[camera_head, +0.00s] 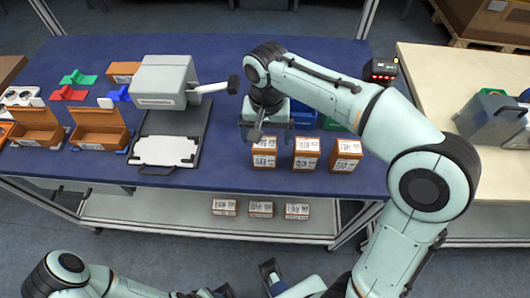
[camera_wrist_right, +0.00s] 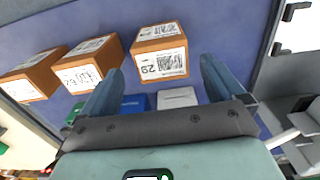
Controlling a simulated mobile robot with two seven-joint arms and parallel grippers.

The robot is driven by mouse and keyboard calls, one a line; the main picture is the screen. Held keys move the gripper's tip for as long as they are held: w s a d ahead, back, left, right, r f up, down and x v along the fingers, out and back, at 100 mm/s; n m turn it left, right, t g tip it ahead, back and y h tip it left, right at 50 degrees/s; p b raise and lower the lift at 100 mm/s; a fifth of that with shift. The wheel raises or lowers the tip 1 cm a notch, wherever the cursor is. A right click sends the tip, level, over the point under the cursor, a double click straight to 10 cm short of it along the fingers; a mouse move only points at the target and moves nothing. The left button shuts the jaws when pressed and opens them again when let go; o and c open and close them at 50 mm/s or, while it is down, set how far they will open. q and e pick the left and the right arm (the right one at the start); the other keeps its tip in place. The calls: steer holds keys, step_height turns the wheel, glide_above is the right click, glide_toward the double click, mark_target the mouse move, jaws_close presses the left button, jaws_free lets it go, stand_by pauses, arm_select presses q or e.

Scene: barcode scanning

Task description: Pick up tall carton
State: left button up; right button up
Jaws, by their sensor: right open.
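Three brown cartons with white labels stand in a row at the table's front edge: a left one (camera_head: 264,153), a middle one (camera_head: 306,154) and a right one (camera_head: 346,156). I cannot tell which is the tall carton. My right gripper (camera_head: 269,130) is open and empty, just behind and above the left carton. In the wrist view this carton (camera_wrist_right: 159,52) lies ahead, between the lines of the open fingers (camera_wrist_right: 162,78). The middle carton (camera_wrist_right: 88,66) and right carton (camera_wrist_right: 30,76) are further left there. My left gripper is partly visible at the bottom of the head view; its jaws are unclear.
A grey machine (camera_head: 166,82) with a flat plate stands left of the cartons. Open orange boxes (camera_head: 100,131) stand further left. A scanner with red lights (camera_head: 380,71) is at the back right. Several small boxes (camera_head: 261,209) sit on the lower shelf.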

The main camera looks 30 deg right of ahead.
mark_target(265, 143)
steer(key=shift+s+a+f+b, duration=0.15)
steer(key=shift+f+b, duration=0.1)
steer(key=shift+f, duration=1.3)
steer(key=shift+w+a+f+b, duration=0.1)
steer(key=shift+f+b, duration=0.15)
steer(key=shift+f, duration=1.25)
steer(key=c, duration=1.2)
